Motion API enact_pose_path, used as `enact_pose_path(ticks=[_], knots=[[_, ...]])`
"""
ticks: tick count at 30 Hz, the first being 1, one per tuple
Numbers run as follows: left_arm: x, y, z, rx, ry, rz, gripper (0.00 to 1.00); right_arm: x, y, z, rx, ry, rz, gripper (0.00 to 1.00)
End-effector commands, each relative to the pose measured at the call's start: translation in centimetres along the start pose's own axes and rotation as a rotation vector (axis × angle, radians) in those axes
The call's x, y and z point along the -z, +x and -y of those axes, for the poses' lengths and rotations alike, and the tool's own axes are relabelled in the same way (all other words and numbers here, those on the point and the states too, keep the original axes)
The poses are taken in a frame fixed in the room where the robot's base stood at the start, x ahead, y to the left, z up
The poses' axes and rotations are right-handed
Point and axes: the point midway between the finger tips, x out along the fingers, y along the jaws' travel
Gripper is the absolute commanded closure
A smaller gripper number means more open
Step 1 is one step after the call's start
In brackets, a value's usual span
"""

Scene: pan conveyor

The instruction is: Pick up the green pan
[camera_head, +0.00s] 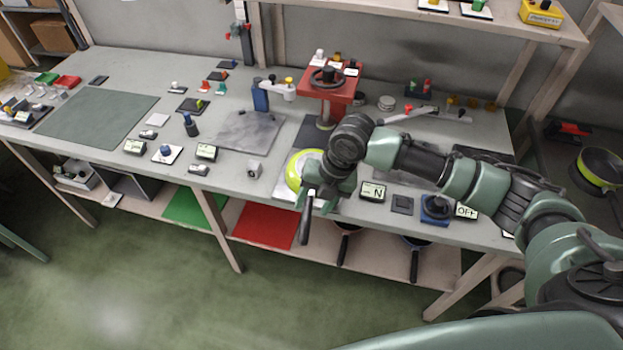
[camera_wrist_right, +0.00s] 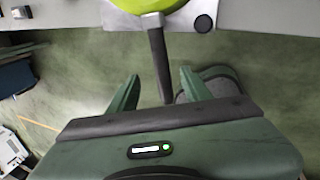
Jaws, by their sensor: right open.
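The lime-green pan (camera_head: 296,172) sits on a plate at the front edge of the workbench, partly hidden behind my right arm. Its dark handle (camera_head: 306,222) sticks out past the edge, over the floor. My right gripper (camera_head: 320,203) is at the bench edge, next to the handle. In the right wrist view, the pan (camera_wrist_right: 150,5) shows only at the top, and its handle (camera_wrist_right: 158,55) runs down between the two fingers. My right gripper (camera_wrist_right: 158,82) is open there, with a visible gap on each side of the handle. My left gripper is not in view.
A second pan, green inside (camera_head: 600,165), sits on the rack at far right. A red press (camera_head: 328,85) stands behind the work spot. Small displays and a blue knob (camera_head: 436,208) line the bench front. Other pan handles (camera_head: 414,262) stick out from the lower shelf.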

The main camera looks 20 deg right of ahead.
Motion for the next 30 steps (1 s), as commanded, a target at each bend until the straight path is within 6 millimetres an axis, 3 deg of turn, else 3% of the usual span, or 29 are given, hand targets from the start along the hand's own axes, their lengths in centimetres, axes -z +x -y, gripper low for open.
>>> enact_pose_path(ticks=[7, 12, 20, 25, 26, 30], knots=[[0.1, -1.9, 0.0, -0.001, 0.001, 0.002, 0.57, -0.1, 3.1, 0.2, 0.001, 0.003, -0.002, 0.51], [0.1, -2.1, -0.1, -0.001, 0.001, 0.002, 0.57, -0.2, 5.2, 0.3, 0.0, 0.001, 0.001, 0.51], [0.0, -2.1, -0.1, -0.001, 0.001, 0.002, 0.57, -0.2, 5.6, 0.3, -0.001, 0.0, 0.003, 0.51], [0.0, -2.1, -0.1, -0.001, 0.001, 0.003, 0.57, -0.2, 5.6, 0.3, 0.0, 0.0, 0.003, 0.96], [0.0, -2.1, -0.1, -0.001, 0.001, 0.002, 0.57, -0.2, 5.6, 0.3, 0.0, 0.0, 0.003, 1.0], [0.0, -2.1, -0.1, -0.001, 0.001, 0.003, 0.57, -0.2, 5.6, 0.3, 0.0, 0.001, 0.003, 1.0]])
